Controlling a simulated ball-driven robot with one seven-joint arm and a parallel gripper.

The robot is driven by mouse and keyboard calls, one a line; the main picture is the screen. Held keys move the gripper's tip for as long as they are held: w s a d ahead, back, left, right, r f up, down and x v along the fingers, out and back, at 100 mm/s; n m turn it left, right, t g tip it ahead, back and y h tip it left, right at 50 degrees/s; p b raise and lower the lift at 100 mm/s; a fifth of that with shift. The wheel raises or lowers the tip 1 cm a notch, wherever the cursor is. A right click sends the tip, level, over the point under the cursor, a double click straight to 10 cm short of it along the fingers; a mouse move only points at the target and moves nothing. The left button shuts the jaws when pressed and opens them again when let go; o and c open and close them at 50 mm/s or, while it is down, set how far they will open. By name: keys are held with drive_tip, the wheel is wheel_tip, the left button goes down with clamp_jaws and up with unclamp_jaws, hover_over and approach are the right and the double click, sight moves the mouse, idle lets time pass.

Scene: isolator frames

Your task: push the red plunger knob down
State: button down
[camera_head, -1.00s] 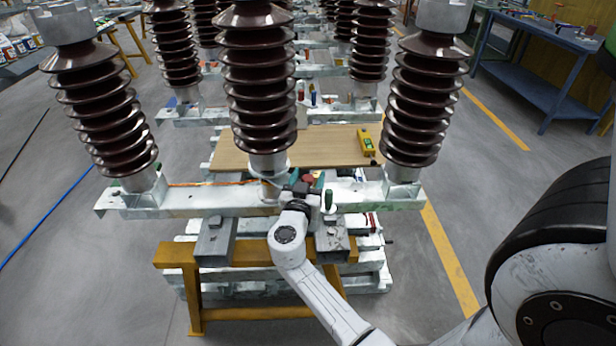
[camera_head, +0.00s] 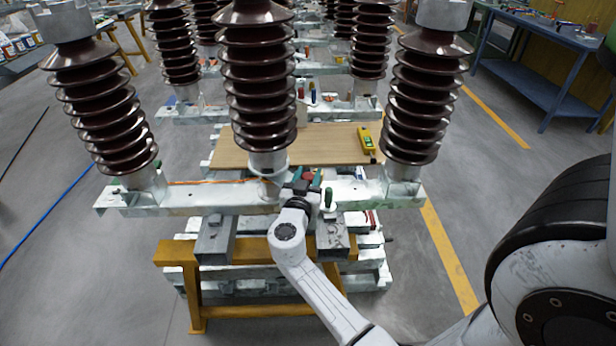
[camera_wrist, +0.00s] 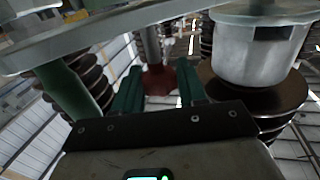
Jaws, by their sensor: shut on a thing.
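The red plunger knob (camera_head: 308,176) is small and dark red, on the steel beam just right of the middle insulator's foot in the head view. In the wrist view the red knob (camera_wrist: 158,80) sits between my two teal fingertips, with a grey rod running up from it. My gripper (camera_head: 307,181) is at the knob in the head view. In the wrist view my gripper (camera_wrist: 160,88) has a finger on each side of the knob and is shut on it. The knob's base is hidden in the head view.
A green handle (camera_head: 328,197) stands close to the right of my gripper. Brown ribbed insulators (camera_head: 260,90) rise from the steel beam (camera_head: 225,195) in front. A wooden board (camera_head: 320,143) with a yellow device (camera_head: 366,140) lies behind. Yellow trestles (camera_head: 193,290) stand below.

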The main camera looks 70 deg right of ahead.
wheel_tip(320, 180, down, 3)
drive_tip(key=b, duration=0.5)
drive_tip(key=shift+r, duration=0.15)
drive_tip(key=c, duration=0.7)
unclamp_jaws()
drive_tip(key=shift+c, duration=0.2)
drive_tip(key=s+a+b, duration=0.1)
drive_tip(key=a+b, duration=0.1)
drive_tip(key=a, duration=0.8)
drive_tip(key=shift+s+a, duration=0.2)
drive_tip(key=shift+a, duration=0.2)
drive_tip(key=s+a+f+n+y+p, duration=0.1)
drive_tip(key=s+a+f+n+y, duration=0.35)
drive_tip(key=a+f+y, duration=0.2)
drive_tip(key=s+a+f+n+y, duration=0.3)
drive_tip(key=a+f+n+y, duration=0.2)
drive_tip(key=f+n+y, duration=0.15)
drive_tip(key=s+a+f+n+g+y, duration=0.1)
drive_tip(key=s+a+f+n+y, duration=0.1)
drive_tip(key=a, duration=0.7)
drive_tip(key=s+n+y, duration=0.1)
drive_tip(key=n+y, duration=0.1)
drive_tip(key=n, duration=0.1)
drive_tip(key=shift+s+a+f+y+p, duration=0.2)
drive_tip(key=shift+y+p, duration=0.1)
drive_tip(key=shift+p, duration=0.1)
